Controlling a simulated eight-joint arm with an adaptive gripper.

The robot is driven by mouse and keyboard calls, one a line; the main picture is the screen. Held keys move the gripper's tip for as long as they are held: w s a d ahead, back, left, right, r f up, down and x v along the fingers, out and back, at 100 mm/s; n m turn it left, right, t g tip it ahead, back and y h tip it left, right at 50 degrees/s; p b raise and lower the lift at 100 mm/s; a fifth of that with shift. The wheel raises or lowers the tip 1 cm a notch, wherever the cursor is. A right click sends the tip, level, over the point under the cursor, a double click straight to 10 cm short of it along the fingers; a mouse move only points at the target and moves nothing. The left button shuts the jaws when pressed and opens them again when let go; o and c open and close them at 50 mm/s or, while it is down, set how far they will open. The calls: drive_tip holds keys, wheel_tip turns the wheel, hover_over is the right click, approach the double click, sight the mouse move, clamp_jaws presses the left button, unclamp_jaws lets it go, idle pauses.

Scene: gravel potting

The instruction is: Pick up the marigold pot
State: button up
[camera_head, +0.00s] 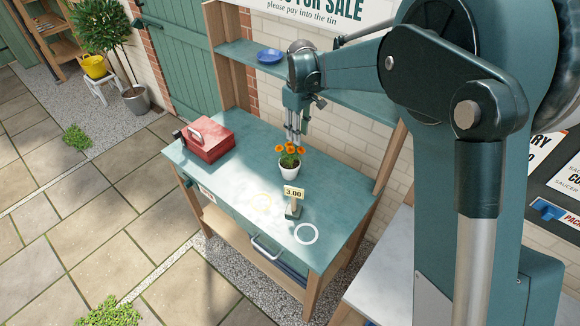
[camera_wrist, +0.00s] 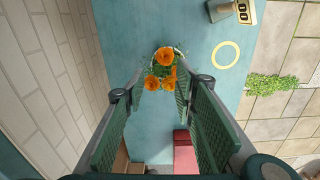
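The marigold pot is a small white pot (camera_head: 288,170) with orange flowers and green leaves, upright on the teal bench top. In the wrist view the orange flowers (camera_wrist: 160,72) show just beyond the fingertips and hide most of the pot. My gripper (camera_head: 293,138) points down just above and behind the flowers in the head view. In the wrist view its two fingers (camera_wrist: 166,88) stand apart with nothing between the pads. I cannot tell whether the tips touch the flowers.
A red cash box (camera_head: 208,142) sits at the bench's left end. A price sign reading 3.00 (camera_head: 293,192) stands in front of the pot. A white ring (camera_head: 306,233) and a yellow ring (camera_head: 261,203) mark the bench top. A shelf with a blue dish (camera_head: 270,56) runs above the back.

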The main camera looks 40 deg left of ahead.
sight(290, 147)
drive_tip(key=shift+n, duration=0.4)
drive_tip(key=shift+s+a+f, duration=0.25)
drive_tip(key=shift+a+f, duration=0.15)
drive_tip(key=shift+a, duration=0.2)
drive_tip(key=shift+s+a+f, duration=0.3)
drive_tip(key=shift+a+f, duration=0.1)
drive_tip(key=shift+a, duration=0.15)
drive_tip(key=shift+s+a+f, duration=0.25)
drive_tip(key=shift+a+f, duration=0.15)
drive_tip(key=shift+a, duration=0.2)
drive_tip(key=shift+f, duration=1.3)
drive_tip(key=shift+d+f+p, duration=0.15)
drive_tip(key=shift+f+p, duration=0.1)
drive_tip(key=shift+f, duration=1.05)
drive_tip(key=shift+d+f+p, duration=0.1)
drive_tip(key=shift+f+p, duration=0.15)
drive_tip(key=shift+f, duration=1.05)
clamp_jaws()
